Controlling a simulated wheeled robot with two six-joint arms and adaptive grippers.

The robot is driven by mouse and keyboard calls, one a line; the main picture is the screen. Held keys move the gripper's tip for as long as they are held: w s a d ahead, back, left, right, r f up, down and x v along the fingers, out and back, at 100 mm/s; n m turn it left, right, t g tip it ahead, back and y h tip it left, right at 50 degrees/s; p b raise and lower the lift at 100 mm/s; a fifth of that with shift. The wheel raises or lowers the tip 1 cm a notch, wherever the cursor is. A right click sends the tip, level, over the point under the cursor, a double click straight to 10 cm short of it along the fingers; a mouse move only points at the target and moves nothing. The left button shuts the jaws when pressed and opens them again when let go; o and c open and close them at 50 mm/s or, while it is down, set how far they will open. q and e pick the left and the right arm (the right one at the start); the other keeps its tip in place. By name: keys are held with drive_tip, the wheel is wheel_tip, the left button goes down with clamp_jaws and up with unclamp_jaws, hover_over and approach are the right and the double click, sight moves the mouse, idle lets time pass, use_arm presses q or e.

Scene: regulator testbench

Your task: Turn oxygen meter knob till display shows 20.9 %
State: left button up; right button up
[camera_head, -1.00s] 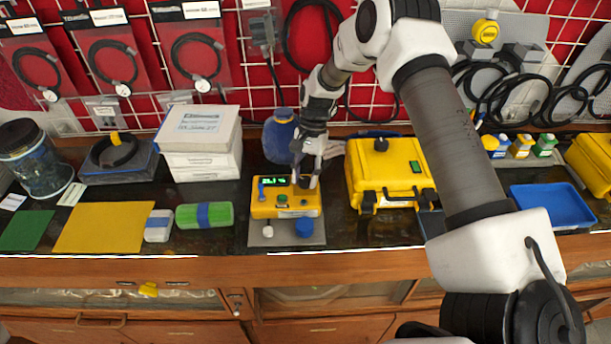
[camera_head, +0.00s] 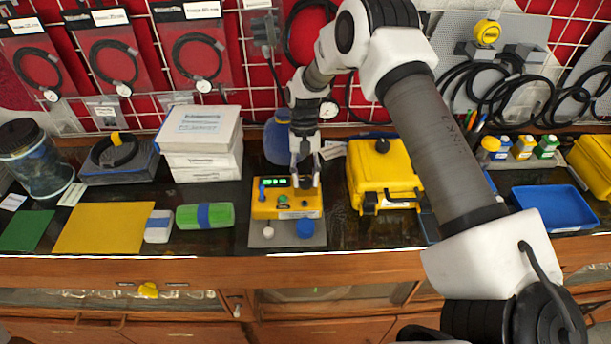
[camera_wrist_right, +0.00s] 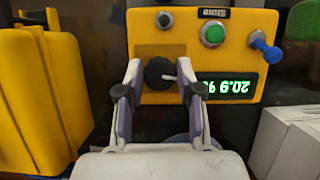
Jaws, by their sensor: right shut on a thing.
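The yellow oxygen meter (camera_head: 285,212) stands on a grey plate (camera_head: 259,239) on the dark bench in the head view. The black knob (camera_wrist_right: 160,73) has a white pointer line and sits between the fingers of my right gripper (camera_wrist_right: 160,82). The fingers are shut on it from both sides. In the head view my right gripper (camera_head: 305,178) is over the meter's upper right and partly hides the knob. My left gripper is not in view.
A yellow case (camera_head: 385,170) stands close to the right of the meter. White boxes (camera_head: 201,145) and a green and blue container (camera_head: 204,215) are to the left. A blue tray (camera_head: 552,207) lies farther right. A blue toggle (camera_wrist_right: 265,47) sticks out of the meter.

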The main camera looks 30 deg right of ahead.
drive_tip(key=o, duration=1.2)
drive_tip(key=shift+c, duration=0.2)
drive_tip(key=v, duration=1.2)
drive_tip(key=shift+d+f, duration=0.1)
